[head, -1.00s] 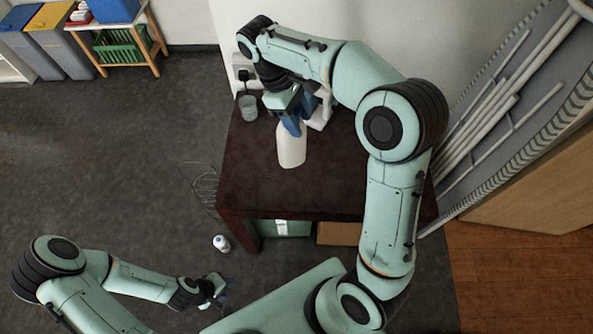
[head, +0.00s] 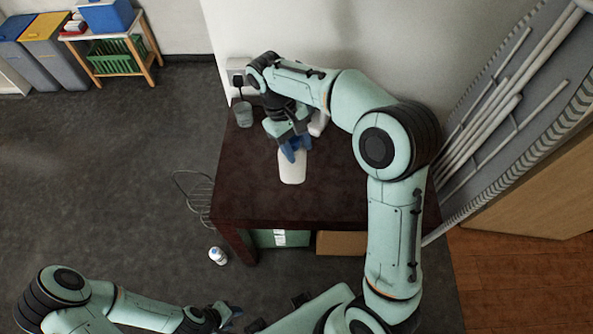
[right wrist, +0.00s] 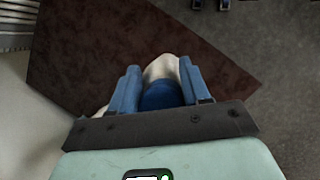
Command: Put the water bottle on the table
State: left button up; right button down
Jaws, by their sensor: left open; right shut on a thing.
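The water bottle is white (head: 292,169) with a blue cap (right wrist: 160,97). My right gripper (head: 293,147) is shut on it near the top, with blue fingers on both sides. The bottle is over the dark brown table (head: 265,195), roughly upright; I cannot tell whether its base touches the surface. In the right wrist view its white body (right wrist: 165,67) shows beyond the cap, with the table (right wrist: 100,45) behind. My left gripper (head: 226,313) is open and empty, low in the head view, away from the table.
A glass (head: 244,114) stands at the table's back left corner, and a white object (head: 319,122) is behind my right gripper. A small white bottle (head: 217,256) stands on the floor near a wire rack (head: 194,190). The table's front is clear.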

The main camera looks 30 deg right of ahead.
pick_arm(q)
jog(key=shift+s+f+b, duration=0.45)
jog(key=shift+s+f, duration=0.05)
jog(key=shift+f, duration=0.25)
pick_arm(e)
send_near(302, 179)
jog(key=x, duration=0.4)
jog(key=shift+s+f, duration=0.15)
jog(key=shift+f, duration=0.2)
jog(key=shift+f, duration=0.15)
jog(key=c, duration=0.5)
grip_release()
jog(key=p+v, duration=0.2)
jog(key=v, duration=1)
jog(key=shift+d, duration=0.1)
pick_arm(q)
jog(key=w+r, duration=0.2)
jog(key=r, duration=0.1)
jog(key=shift+w, duration=0.15)
